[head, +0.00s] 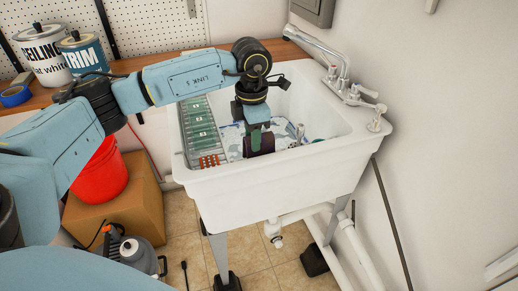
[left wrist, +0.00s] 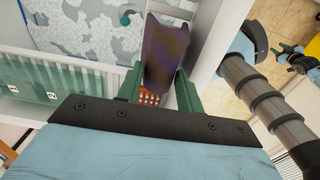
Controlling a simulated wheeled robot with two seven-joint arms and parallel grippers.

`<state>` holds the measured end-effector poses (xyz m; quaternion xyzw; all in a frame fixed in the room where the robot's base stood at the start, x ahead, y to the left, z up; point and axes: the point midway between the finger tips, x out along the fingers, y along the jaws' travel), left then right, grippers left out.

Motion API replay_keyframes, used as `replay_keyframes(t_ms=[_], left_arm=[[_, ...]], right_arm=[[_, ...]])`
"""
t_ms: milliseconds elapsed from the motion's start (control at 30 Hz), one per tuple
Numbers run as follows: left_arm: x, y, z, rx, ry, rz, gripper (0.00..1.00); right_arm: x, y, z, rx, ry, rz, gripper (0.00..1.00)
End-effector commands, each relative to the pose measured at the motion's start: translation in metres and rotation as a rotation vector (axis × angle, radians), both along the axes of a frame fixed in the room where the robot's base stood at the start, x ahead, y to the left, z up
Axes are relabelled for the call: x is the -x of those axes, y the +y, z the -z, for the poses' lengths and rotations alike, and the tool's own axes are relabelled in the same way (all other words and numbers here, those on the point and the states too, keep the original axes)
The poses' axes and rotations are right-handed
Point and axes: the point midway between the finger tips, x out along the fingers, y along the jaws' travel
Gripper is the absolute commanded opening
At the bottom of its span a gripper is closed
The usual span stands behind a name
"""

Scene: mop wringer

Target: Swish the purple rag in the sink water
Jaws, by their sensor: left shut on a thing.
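The purple rag (head: 258,145) hangs from my left gripper (head: 252,124), low inside the white sink (head: 270,182) in the head view. In the left wrist view the rag (left wrist: 165,52) is a dark purple, brownish strip between the two green fingers of the left gripper (left wrist: 159,92), which is shut on it. The patchy grey-blue sink water (left wrist: 95,35) shows beside the rag. I cannot tell whether the rag's lower end touches the water.
A green and clear rack with red parts (head: 203,130) lies along the sink's left side. The faucet (head: 340,75) stands at the back right. A red bucket (head: 100,172) sits on a cardboard box (head: 125,210) left of the sink. Paint cans (head: 84,52) stand on the shelf.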

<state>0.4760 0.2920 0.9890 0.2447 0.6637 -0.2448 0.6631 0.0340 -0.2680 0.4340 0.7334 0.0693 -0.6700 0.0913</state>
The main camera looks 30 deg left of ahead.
Motion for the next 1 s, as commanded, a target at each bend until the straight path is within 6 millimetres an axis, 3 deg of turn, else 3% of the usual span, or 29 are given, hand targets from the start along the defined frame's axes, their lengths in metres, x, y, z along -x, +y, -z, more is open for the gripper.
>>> replay_keyframes(t_ms=[800,1000], left_arm=[[0.000,0.000,-0.069,0.001,-0.002,0.000,0.18],[0.000,0.000,-0.073,0.001,-0.001,0.000,0.18]], right_arm=[[0.001,-0.004,-0.047,0.005,0.002,-0.002,0.36],[0.001,-0.004,-0.049,0.005,0.003,-0.001,0.36]])
